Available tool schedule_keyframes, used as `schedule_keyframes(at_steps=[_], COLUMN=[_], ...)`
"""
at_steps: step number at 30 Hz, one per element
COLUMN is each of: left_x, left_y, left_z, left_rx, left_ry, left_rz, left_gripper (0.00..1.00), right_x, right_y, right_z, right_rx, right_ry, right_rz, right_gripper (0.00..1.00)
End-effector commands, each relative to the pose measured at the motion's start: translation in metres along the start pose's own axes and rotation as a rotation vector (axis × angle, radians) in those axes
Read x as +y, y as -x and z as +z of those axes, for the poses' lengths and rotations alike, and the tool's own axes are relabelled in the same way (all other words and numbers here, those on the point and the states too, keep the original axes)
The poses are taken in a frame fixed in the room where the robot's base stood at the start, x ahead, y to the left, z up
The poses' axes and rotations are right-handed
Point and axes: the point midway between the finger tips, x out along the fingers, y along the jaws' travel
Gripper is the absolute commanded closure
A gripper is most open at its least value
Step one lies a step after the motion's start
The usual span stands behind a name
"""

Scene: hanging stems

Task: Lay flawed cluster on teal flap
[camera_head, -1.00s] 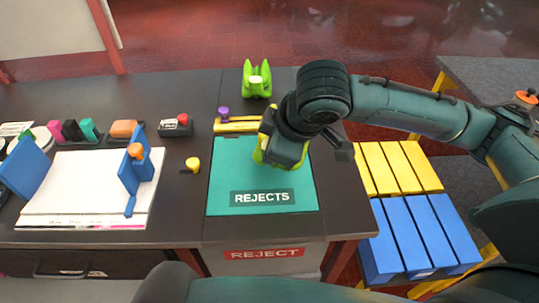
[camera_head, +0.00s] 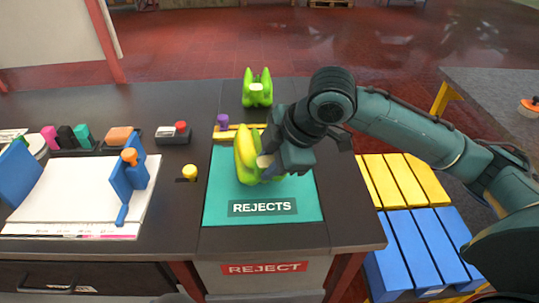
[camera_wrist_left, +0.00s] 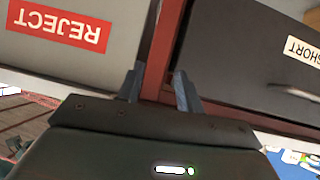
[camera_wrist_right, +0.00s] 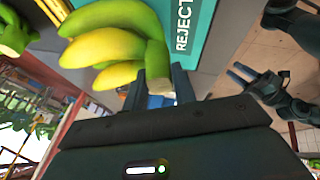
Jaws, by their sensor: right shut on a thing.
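A yellow-green banana cluster (camera_head: 246,152) is over the upper middle of the teal flap (camera_head: 222,195), which is marked REJECTS. My right gripper (camera_head: 274,162) is shut on the cluster's stem from the right. The right wrist view shows the cluster (camera_wrist_right: 115,42) with its pale stem between the fingers (camera_wrist_right: 160,88). I cannot tell whether the cluster touches the flap or hangs just above it. My left gripper (camera_wrist_left: 161,88) is open and empty in the left wrist view, in front of the bench front; the head view does not show it.
A green cluster (camera_head: 257,90) stands behind the flap. A yellow bar (camera_head: 228,133) with a purple knob (camera_head: 223,121) lies at the flap's back edge. Yellow and blue slats (camera_head: 415,230) are at right.

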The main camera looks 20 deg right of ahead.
Motion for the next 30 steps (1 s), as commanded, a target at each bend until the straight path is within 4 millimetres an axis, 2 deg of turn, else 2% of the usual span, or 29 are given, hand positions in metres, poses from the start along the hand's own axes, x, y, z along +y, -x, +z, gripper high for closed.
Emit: schedule_keyframes(at_steps=[6, 30], left_x=[-0.002, -0.001], left_y=[-0.002, -0.003], left_z=[0.003, 0.003], left_rx=[0.001, 0.002], left_ry=[0.006, 0.016], left_rz=[-0.003, -0.005], left_gripper=[0.64, 0.64], right_x=[-0.003, -0.005], right_y=[-0.011, -0.018], right_z=[0.004, 0.007], right_rx=[0.002, 0.001], right_ry=[0.001, 0.0], right_rz=[0.007, 0.007], right_gripper=[1.0, 1.0])
